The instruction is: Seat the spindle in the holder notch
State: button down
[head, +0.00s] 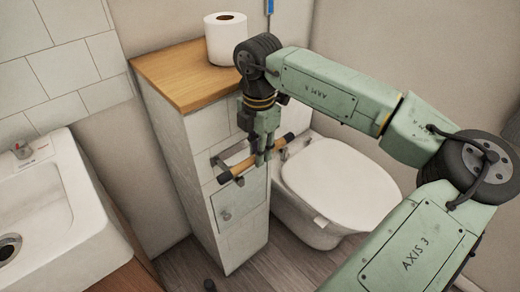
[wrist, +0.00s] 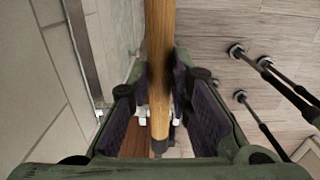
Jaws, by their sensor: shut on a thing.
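The spindle (head: 241,168) is a wooden rod with dark ends, slanting in front of the tiled cabinet's face. My gripper (head: 262,156) comes down from above and is shut on it near its middle. In the wrist view the spindle (wrist: 160,60) runs lengthwise between the two finger pads (wrist: 160,115). The holder (head: 216,161) shows as a pale metal frame on the cabinet face behind the spindle, partly hidden by the rod and fingers. I cannot make out its notch, or whether the spindle touches it.
A paper roll (head: 226,38) stands on the cabinet's wooden top (head: 180,76). The toilet (head: 335,185) is close on the right of the spindle. A white sink (head: 50,200) is at the left. Dark rods with round ends (wrist: 265,63) show over the floor in the wrist view.

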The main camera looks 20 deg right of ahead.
jog(key=shift+w+d+f, duration=0.1)
jog(key=shift+f, duration=0.4)
jog(key=shift+r, duration=0.2)
jog(key=shift+f, duration=0.25)
jog(key=c, duration=1.5)
grip_release()
jog(key=shift+o, duration=0.2)
jog(key=shift+r, duration=0.15)
notch_tip(320, 180, up, 12)
jog(key=shift+b, duration=0.45)
